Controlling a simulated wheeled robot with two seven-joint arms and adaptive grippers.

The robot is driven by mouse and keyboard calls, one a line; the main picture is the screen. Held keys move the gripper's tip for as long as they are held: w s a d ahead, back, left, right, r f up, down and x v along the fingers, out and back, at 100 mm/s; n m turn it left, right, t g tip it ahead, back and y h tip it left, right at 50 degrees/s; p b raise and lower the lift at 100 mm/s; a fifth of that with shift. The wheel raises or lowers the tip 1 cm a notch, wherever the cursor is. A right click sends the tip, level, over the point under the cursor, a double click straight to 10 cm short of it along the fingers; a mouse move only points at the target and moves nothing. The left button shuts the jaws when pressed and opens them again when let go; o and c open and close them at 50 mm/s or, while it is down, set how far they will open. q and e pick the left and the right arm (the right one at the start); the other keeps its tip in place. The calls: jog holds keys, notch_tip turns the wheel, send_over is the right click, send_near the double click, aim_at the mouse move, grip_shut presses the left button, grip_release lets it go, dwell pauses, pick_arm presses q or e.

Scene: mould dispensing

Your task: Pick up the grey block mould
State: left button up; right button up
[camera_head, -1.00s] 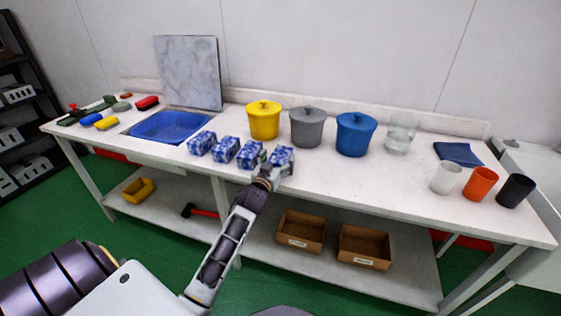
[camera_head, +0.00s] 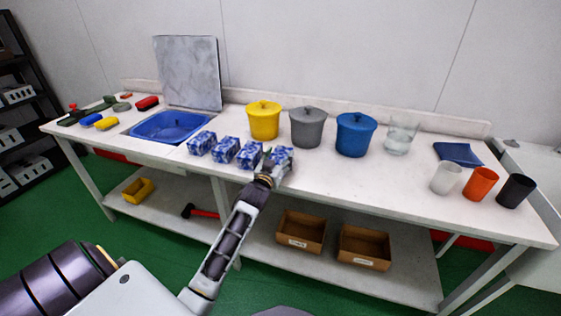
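Several blue-and-white patterned blocks stand in a row near the table's front edge: the leftmost (camera_head: 202,142), the second (camera_head: 226,149), the third (camera_head: 250,154) and the rightmost (camera_head: 283,154). None of them looks plain grey. My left gripper (camera_head: 274,165) is at the rightmost block, on its near side, and covers part of it. The fingers are small and overlap the block, so I cannot tell whether they are open or closed on it. My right gripper is out of view.
Behind the blocks stand a yellow pot (camera_head: 263,121), a grey pot (camera_head: 307,128) and a blue pot (camera_head: 355,135), all lidded. A glass jar (camera_head: 398,137) is beside them. A blue basin (camera_head: 168,127) lies left.

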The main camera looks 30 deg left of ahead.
aim_at(279, 156)
pick_arm(q)
jog(key=c, duration=0.9)
jog(key=shift+r, duration=0.15)
jog(key=shift+c, duration=0.9)
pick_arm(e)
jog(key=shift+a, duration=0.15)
pick_arm(q)
jog(key=shift+r, duration=0.7)
notch_tip(279, 156, up, 8)
jog(key=shift+p, duration=0.8)
jog(key=shift+r, duration=0.3)
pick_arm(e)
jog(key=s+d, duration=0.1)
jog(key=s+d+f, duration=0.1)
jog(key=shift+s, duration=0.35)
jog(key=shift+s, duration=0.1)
